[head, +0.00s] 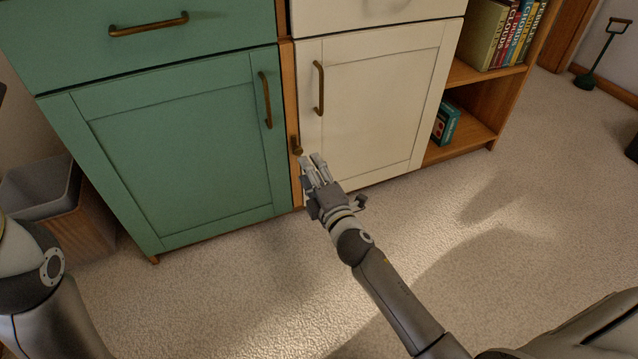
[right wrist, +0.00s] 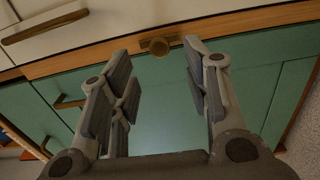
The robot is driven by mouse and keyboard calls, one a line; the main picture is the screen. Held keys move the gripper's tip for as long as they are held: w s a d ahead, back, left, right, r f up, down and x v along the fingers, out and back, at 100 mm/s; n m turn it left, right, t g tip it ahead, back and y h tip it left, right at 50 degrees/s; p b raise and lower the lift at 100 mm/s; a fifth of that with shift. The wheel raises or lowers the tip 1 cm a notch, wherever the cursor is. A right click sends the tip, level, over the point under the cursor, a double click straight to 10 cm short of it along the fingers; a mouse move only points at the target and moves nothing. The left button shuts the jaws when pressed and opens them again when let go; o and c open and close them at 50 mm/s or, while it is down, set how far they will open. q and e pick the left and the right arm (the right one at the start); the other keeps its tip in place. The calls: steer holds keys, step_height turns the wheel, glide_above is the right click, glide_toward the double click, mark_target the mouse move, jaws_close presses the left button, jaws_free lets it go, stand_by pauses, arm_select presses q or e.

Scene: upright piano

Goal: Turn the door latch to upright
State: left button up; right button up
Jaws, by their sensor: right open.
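A small brass door latch (head: 296,146) sits on the wooden strip between the green door (head: 190,150) and the white door (head: 375,110). In the right wrist view the latch (right wrist: 158,46) has a round knob and a short bar that seems to lie roughly along the strip; its exact angle is hard to tell. My right gripper (head: 311,160) is open and empty, just in front of the latch. In the right wrist view its two fingertips (right wrist: 158,50) stand on either side of the latch, apart from it. My left gripper is out of view.
Brass handles on the green door (head: 265,100) and white door (head: 319,88) stick out above the latch. A bin (head: 45,190) stands left of the cabinet. Open shelves with books (head: 500,35) are at the right. Carpet (head: 230,290) in front is clear.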

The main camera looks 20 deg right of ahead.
steer(key=s, duration=0.4)
steer(key=shift+s+d, duration=0.1)
steer(key=shift+s, duration=0.25)
